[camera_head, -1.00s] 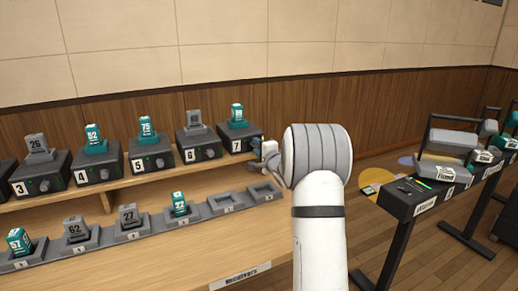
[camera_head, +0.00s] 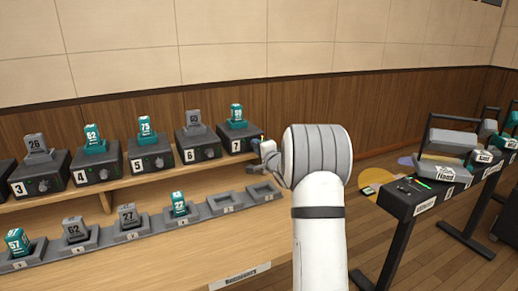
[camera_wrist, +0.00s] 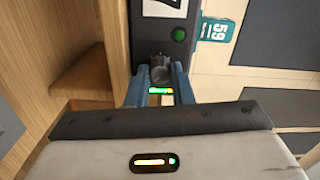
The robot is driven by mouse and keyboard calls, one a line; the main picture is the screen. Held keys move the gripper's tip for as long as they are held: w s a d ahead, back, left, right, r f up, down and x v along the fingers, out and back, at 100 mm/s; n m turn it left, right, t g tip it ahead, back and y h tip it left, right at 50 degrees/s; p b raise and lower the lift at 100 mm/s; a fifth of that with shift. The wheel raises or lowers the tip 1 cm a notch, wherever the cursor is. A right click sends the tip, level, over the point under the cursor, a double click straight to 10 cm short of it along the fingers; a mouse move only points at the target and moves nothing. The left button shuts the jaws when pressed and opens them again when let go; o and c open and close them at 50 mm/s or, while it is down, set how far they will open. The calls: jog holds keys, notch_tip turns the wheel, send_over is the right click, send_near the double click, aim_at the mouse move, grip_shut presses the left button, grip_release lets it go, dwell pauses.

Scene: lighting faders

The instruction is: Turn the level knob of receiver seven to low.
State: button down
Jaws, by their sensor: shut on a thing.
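Receiver seven (camera_head: 228,147) is the dark box marked 7 at the right end of the upper shelf, with a teal pack (camera_head: 237,114) standing in its top. In the wrist view the pack (camera_wrist: 216,30) reads 59, and a green light (camera_wrist: 179,34) glows on the receiver's front. The level knob (camera_wrist: 160,69) is dark grey, between my two blue fingers. My gripper (camera_wrist: 159,86) is shut on it; it also shows in the head view (camera_head: 259,146), at the receiver's front. The knob's pointer and scale cannot be made out, and the head view hides the knob.
Receiver six (camera_head: 197,148) stands close on the left, with more receivers beyond it. Below, a row of charging slots (camera_head: 225,203) runs along the wooden bench (camera_head: 190,247); several hold packs, and two at the right are empty. A dark stand (camera_head: 415,197) with cases is at right.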

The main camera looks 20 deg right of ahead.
jog(key=m+b, duration=1.9)
jog(key=b, duration=0.4)
jog(key=shift+m+b, duration=0.3)
jog(key=shift+m, duration=0.1)
dwell(2.4)
dwell(0.3)
